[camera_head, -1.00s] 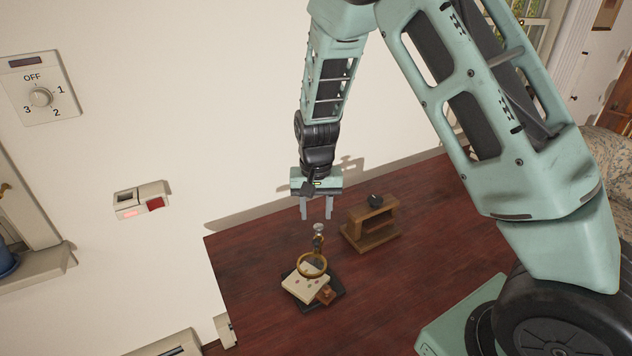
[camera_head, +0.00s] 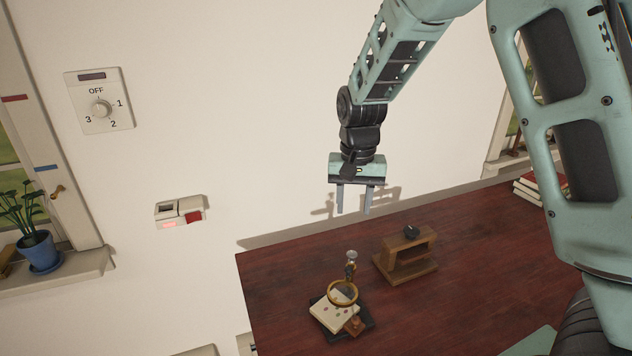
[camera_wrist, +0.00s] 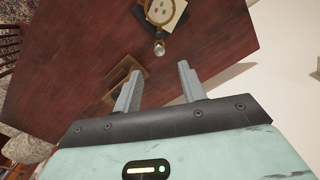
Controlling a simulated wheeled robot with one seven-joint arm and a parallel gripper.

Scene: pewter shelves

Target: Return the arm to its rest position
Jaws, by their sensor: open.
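My gripper (camera_head: 353,200) hangs in the air above the dark red wooden table (camera_head: 470,240), near the wall. Its two grey fingers point down and stand apart, with nothing between them. It also shows in the wrist view (camera_wrist: 160,88), where the fingers are spread over the table. My arm reaches in from the upper right in the head view. Below the gripper, apart from it, are a small wooden stand (camera_head: 405,260) and a brass magnifying glass (camera_head: 343,292).
A cream card (camera_head: 328,318) lies on a dark mat under the magnifying glass. A dial panel (camera_head: 99,103) and a small box with a red button (camera_head: 180,212) are on the wall. A potted plant (camera_head: 42,250) stands on the left sill. Books (camera_head: 527,188) lie at the far right.

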